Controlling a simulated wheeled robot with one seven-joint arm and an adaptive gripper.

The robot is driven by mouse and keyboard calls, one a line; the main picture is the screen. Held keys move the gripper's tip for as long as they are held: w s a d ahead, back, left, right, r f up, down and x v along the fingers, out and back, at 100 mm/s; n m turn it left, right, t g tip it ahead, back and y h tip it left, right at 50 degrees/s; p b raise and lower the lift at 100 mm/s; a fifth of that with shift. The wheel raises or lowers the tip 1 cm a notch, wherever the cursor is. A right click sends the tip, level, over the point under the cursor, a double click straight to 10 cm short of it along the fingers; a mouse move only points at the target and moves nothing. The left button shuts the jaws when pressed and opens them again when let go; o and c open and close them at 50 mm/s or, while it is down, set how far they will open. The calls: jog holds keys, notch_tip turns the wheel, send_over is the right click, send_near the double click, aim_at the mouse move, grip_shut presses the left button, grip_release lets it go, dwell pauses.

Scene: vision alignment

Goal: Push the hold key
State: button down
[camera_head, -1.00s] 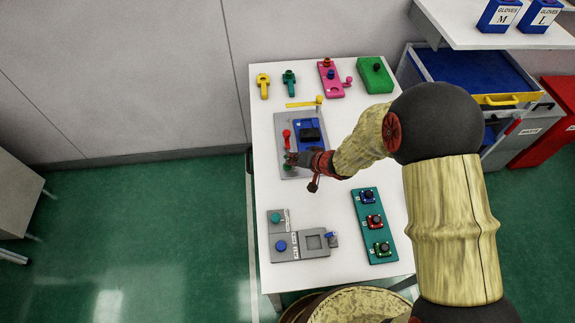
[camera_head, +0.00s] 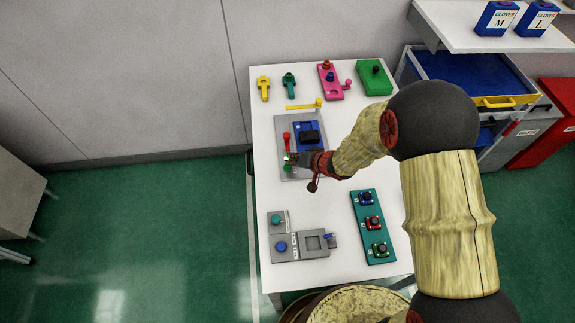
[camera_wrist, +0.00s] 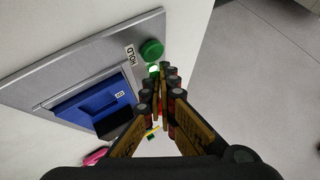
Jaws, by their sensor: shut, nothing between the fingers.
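The hold key is a round green button (camera_wrist: 152,50) beside a "HOLD" label (camera_wrist: 130,55) on a grey panel (camera_wrist: 90,44). In the head view the green button (camera_head: 288,168) is at the panel's lower left. My gripper (camera_wrist: 165,68) is shut and empty, with its fingertips close beside the button in the wrist view. In the head view my gripper (camera_head: 293,158) is over the panel's lower left, just above the button in the picture. I cannot tell whether they touch. A small bright green spot (camera_wrist: 153,71) shows between the button and the fingertips.
The panel also carries a red handle (camera_head: 287,137) and a blue block with a black part (camera_head: 309,136). A grey fixture (camera_head: 300,251) and a teal button strip (camera_head: 370,228) lie nearer on the white table (camera_head: 335,205). Several coloured fixtures stand along the back.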

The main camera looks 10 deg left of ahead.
dwell(0.3)
notch_tip(320, 180, up, 6)
jog(key=p, duration=0.7)
dwell(0.5)
